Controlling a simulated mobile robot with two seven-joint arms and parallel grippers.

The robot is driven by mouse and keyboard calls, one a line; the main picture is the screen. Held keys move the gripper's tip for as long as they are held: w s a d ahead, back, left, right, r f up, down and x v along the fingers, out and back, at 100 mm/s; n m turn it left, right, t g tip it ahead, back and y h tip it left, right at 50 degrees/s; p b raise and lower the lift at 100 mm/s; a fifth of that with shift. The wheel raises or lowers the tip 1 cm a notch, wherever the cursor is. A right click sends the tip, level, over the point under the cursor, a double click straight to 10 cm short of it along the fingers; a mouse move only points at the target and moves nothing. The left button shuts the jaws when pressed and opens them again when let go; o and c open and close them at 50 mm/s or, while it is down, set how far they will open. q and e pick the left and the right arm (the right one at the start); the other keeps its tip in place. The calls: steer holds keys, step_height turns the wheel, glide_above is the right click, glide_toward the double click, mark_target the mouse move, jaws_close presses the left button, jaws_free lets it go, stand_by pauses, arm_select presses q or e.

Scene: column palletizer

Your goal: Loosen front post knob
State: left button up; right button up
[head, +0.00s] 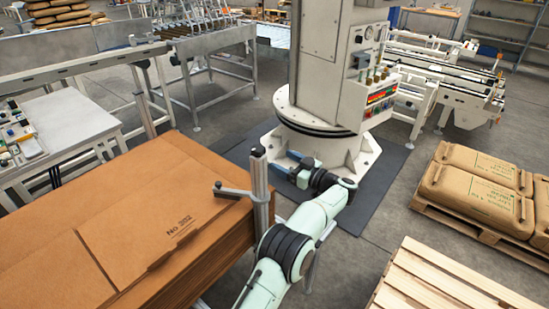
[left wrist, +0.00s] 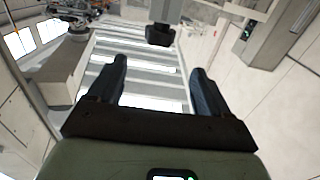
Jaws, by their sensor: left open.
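A grey metal post (head: 259,190) stands at the front right corner of the cardboard stack (head: 150,215), with a side arm (head: 234,191) reaching left over the top sheet. A small dark piece sits at that arm's left end; I cannot tell if it is the knob. My right gripper is out of view.
The palletizer column (head: 325,60) stands on a dark mat (head: 370,200) behind my gripper. A slatted pallet (head: 440,280) is at the lower right, and a pallet of sacks (head: 475,180) at the right. A work table (head: 70,115) is at the left.

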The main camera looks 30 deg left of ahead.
arm_select(q)
steer(key=shift+d, duration=0.35)
